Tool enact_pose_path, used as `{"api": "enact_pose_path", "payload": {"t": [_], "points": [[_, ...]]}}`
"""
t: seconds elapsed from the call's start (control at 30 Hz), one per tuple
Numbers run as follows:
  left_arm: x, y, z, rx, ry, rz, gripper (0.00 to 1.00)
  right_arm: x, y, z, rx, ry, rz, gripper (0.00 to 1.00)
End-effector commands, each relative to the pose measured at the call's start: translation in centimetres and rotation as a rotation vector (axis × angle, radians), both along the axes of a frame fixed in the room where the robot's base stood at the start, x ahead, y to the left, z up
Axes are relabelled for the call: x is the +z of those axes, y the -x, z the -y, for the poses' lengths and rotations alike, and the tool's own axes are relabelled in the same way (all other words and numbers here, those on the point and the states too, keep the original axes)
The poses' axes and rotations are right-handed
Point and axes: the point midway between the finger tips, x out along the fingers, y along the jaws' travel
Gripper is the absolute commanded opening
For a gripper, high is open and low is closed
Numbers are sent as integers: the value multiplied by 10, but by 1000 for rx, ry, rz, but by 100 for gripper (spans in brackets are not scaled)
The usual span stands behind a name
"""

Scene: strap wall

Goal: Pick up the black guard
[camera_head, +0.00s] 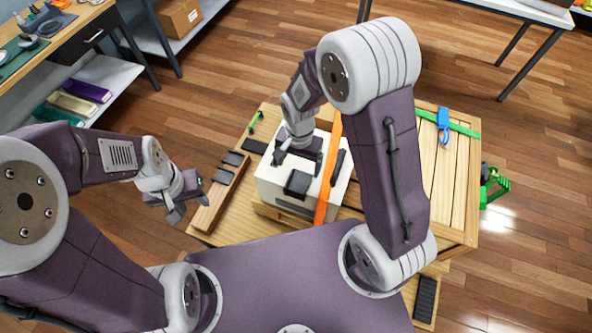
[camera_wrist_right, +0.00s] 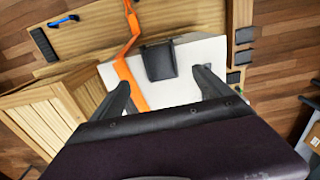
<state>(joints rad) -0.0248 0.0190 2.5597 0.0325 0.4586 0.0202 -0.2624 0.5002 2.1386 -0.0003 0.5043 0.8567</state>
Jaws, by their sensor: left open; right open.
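A black guard (camera_head: 298,183) sits at the near edge of a white box (camera_head: 270,180) on the wooden pallet top. In the right wrist view the guard (camera_wrist_right: 159,62) lies on the white box's edge, between and beyond the finger tips. My right gripper (camera_head: 298,163) is open above the white box, just behind the guard in the head view. In the right wrist view its open fingers (camera_wrist_right: 162,84) are apart and empty. My left gripper (camera_head: 188,208) is open and empty, off the pallet's left side.
An orange strap (camera_head: 329,170) runs across the white box, right of the guard. More black pieces lie on a wooden beam (camera_head: 222,190) and around the pallet. A slatted crate (camera_head: 452,185) with a green strap (camera_head: 462,129) stands right.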

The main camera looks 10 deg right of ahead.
Motion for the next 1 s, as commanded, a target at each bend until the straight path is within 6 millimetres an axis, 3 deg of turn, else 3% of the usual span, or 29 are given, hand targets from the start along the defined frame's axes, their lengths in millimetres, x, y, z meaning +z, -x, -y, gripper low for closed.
{"api": "enact_pose_path", "payload": {"t": [0.3,0.5,0.8,1.0], "points": [[4,0,0,0,0,-1,42,-37,0,1,0,1,-3,89],[8,0,0,0,0,-1,42,-46,-1,1,0,0,-1,89],[18,0,0,0,0,0,42,-90,-6,3,0,0,0,89],[17,0,0,0,0,0,42,-92,-6,3,0,-1,2,89]]}}
